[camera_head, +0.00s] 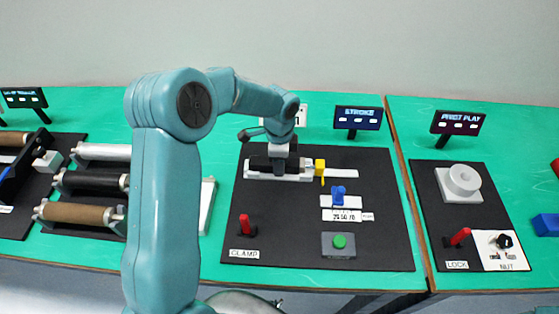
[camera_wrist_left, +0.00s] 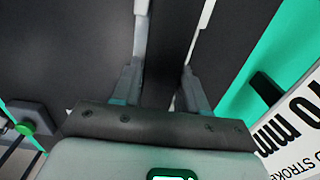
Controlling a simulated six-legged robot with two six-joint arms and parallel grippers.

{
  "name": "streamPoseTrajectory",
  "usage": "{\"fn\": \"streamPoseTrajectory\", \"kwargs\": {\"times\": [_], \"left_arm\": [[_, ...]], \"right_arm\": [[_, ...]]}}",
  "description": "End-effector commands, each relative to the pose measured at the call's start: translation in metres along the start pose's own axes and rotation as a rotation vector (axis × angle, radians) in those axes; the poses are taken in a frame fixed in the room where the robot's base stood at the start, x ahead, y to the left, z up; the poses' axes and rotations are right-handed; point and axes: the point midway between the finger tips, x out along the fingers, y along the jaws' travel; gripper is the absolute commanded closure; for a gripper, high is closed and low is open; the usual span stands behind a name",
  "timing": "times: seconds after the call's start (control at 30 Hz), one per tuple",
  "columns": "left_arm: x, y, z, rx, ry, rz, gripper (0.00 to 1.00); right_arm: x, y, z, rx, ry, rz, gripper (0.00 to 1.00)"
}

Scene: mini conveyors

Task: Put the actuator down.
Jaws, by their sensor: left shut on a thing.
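My left gripper (camera_head: 278,165) points down at the back left of the black stroke board (camera_head: 290,225). It is shut on the actuator (camera_head: 260,163), a dark cylinder. The actuator lies along a pale cradle (camera_head: 252,176) on the board and looks level; I cannot tell whether it rests fully in it. In the left wrist view, the two fingers (camera_wrist_left: 173,15) flank a dark surface, and the actuator's outline is hard to make out there. My right gripper is not in view.
The board holds a red clamp lever (camera_head: 244,225), a blue slider (camera_head: 338,196) and a green button (camera_head: 340,241). A stroke sign (camera_head: 358,118) stands behind. Rollers (camera_head: 80,213) lie on a rack at left. A pivot play board (camera_head: 460,215) is at right.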

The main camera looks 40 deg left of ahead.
Motion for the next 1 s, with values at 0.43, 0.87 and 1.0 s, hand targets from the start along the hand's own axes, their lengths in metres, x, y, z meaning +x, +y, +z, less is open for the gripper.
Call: {"fn": "streamPoseTrajectory", "kwargs": {"times": [0.43,0.87,1.0], "left_arm": [[0.004,0.000,0.000,0.000,0.000,0.000,0.32],[-0.046,-0.001,-0.001,-0.001,0.003,-0.007,0.32],[-0.079,-0.001,-0.001,-0.001,0.002,-0.007,0.32]], "right_arm": [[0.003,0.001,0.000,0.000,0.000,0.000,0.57],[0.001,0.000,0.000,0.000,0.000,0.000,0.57],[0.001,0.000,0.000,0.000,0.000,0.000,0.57]]}}
